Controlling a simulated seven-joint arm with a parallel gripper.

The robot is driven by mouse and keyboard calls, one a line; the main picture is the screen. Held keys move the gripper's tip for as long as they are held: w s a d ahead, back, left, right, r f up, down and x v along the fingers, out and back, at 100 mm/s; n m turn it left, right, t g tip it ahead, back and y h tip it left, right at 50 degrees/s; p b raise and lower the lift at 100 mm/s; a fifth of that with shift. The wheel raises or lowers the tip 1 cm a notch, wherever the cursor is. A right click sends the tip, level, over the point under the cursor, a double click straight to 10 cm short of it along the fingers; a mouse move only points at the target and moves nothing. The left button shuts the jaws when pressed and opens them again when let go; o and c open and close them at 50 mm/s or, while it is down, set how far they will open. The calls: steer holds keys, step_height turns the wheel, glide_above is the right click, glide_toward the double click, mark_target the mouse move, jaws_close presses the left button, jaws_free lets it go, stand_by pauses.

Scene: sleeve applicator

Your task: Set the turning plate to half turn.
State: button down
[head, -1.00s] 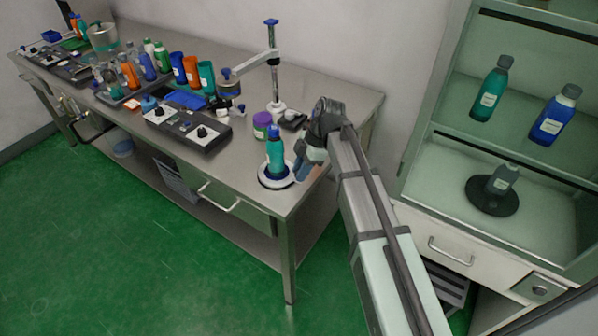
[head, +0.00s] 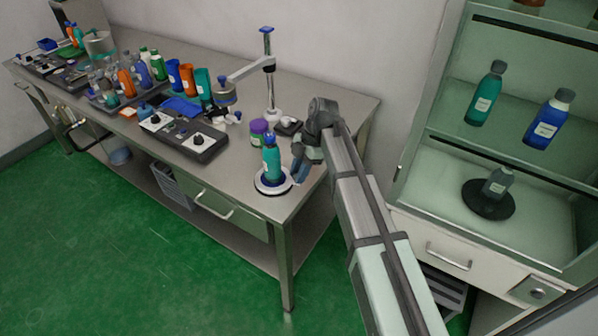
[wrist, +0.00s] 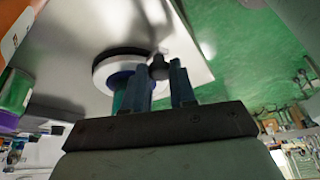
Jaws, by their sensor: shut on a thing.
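The turning plate (head: 259,186) is a white disc with a dark blue ring, near the front right corner of the steel bench. A teal bottle (head: 271,160) stands upright on it. My gripper (head: 298,178) reaches down at the plate's right edge. In the wrist view the plate (wrist: 103,75) shows behind the fingers, and a small dark knob (wrist: 158,67) sits between my two blue fingers (wrist: 161,85). My gripper is shut on this knob. The bottle is mostly hidden behind a finger there. I cannot read any turn mark on the plate.
A purple-and-green jar (head: 259,133) and a stand with a jointed arm (head: 268,75) are close behind the plate. A control panel with knobs (head: 185,138) lies to the left. A shelf cabinet (head: 440,140) with bottles stands at the right.

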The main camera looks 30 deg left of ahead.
steer(key=c, duration=0.9)
jaws_free()
steer(key=shift+w+r, duration=0.1)
steer(key=v, duration=1.3)
steer(key=shift+r, duration=0.3)
steer(key=shift+d, duration=0.1)
